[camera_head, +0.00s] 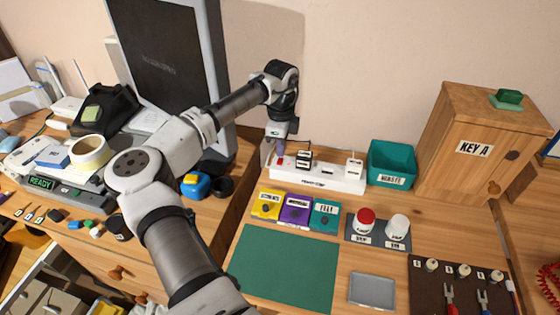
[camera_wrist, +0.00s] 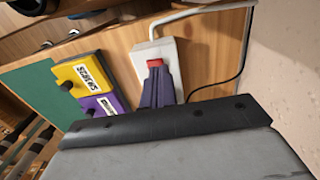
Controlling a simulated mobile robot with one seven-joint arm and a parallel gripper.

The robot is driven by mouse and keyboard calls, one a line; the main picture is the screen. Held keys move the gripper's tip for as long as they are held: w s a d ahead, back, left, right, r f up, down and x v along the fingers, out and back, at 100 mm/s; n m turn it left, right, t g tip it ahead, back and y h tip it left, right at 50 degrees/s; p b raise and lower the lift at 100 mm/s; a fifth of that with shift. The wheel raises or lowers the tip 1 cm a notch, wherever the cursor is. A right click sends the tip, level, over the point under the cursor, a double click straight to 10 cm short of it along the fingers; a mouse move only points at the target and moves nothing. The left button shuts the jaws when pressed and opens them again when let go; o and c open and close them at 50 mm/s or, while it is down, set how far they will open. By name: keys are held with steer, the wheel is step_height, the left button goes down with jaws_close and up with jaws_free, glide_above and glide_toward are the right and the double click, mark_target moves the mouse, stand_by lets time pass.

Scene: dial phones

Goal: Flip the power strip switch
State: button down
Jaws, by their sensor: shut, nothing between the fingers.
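The white power strip (camera_head: 330,180) lies along the back of the table against the wall, with several plugs in it. Its red switch (camera_head: 279,161) is at the left end. My gripper (camera_head: 280,153) is shut and empty, pointing down over that end. In the wrist view, the strip's end (camera_wrist: 143,57) and the red switch (camera_wrist: 155,62) show just beyond my shut fingertips (camera_wrist: 156,72). The fingers hide part of the switch. I cannot tell whether they touch it, or which way it is tilted.
Yellow (camera_head: 266,204), purple (camera_head: 296,209) and teal (camera_head: 325,214) boxes stand just in front of the strip. A teal bin (camera_head: 390,163) and a wooden KEY A cabinet (camera_head: 475,150) are to the right. A dark monitor (camera_head: 165,45) stands left. The green mat (camera_head: 283,268) is clear.

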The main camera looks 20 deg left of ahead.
mark_target(281, 159)
steer(key=shift+f, duration=1)
stand_by(0.6)
steer(key=shift+r, duration=0.1)
step_height(281, 159, up, 7)
steer(key=p, duration=0.6)
stand_by(0.6)
